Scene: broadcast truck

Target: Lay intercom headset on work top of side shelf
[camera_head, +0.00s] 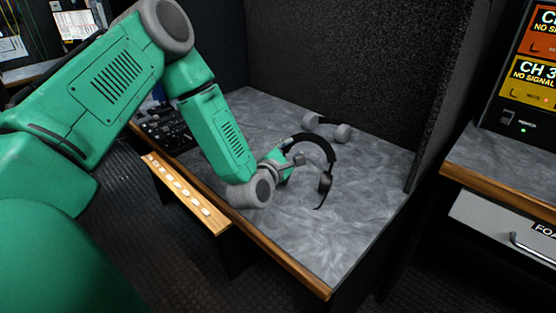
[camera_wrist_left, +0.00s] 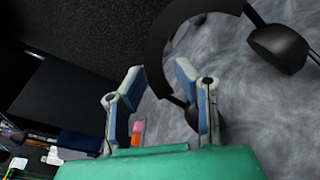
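The intercom headset (camera_head: 318,146) is black, with a curved headband, a dark ear cup and a thin mic boom. It is on or just over the grey work top (camera_head: 370,225); I cannot tell if it rests fully. My left gripper (camera_head: 288,151) is at the headband's left end, partly hidden by my wrist. In the left wrist view the two fingers (camera_wrist_left: 160,85) stand apart, and the headband (camera_wrist_left: 154,55) passes between or just beyond their tips, with gaps showing. One ear cup (camera_wrist_left: 278,47) is at upper right there. My right gripper is not in view.
A grey, double-ended object (camera_head: 326,126) lies farther back on the work top. Dark partitions (camera_head: 340,60) rise behind. A control panel (camera_head: 165,128) is at left, with a wooden ledge (camera_head: 185,195) before it. A monitor counter (camera_head: 500,170) stands right. The front work top is clear.

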